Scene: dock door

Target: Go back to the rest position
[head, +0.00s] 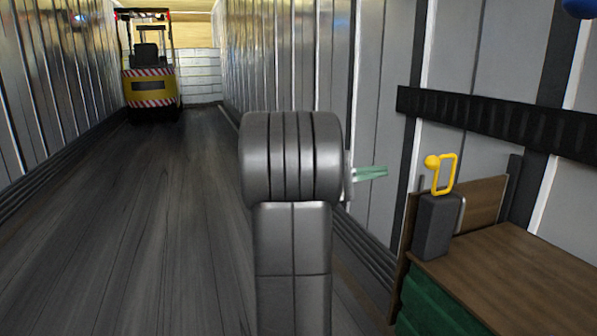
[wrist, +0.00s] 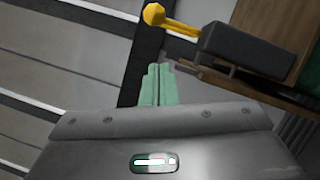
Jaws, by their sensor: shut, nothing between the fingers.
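My gripper (head: 371,172) shows in the head view as pale green fingers, sticking out to the right from behind my grey arm. In the wrist view my gripper (wrist: 159,84) has its two green fingers together with nothing between them. A dark grey box with a yellow handle (head: 437,222) stands to the right of the gripper, on the wooden-topped bench. The gripper is apart from it. The same dark box (wrist: 255,50) shows tilted in the upper right of the wrist view, with its yellow lever (wrist: 165,16) at its left end. My arm hides part of the head view's middle.
The bench (head: 530,270) with green drawers fills the lower right. A black rail (head: 490,118) runs along the right corrugated wall. A yellow forklift (head: 150,75) stands far back at the left. The dark floor (head: 130,220) left of my arm is clear.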

